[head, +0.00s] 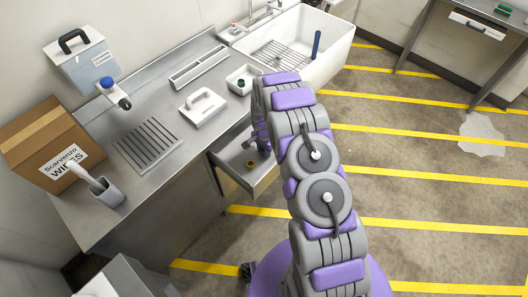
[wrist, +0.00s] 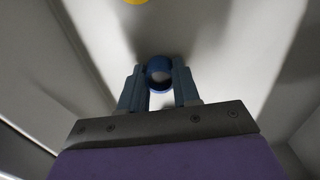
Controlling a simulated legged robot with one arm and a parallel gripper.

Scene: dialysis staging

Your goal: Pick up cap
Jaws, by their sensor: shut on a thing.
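In the head view my gripper (head: 263,148) reaches down into the open drawer (head: 232,172) under the counter. The cap cannot be made out there, as my arm and gripper cover that spot. A yellow ring-shaped piece (head: 251,163) lies in the drawer beside my gripper. Its edge also shows at the top of the wrist view (wrist: 136,1).
The steel counter (head: 165,118) above the drawer holds a white caddy (head: 203,108), a small white tray (head: 243,77), a wipes box (head: 42,140) and a grey cup (head: 107,193). A white sink (head: 325,50) stands behind. Drawer walls surround my gripper closely.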

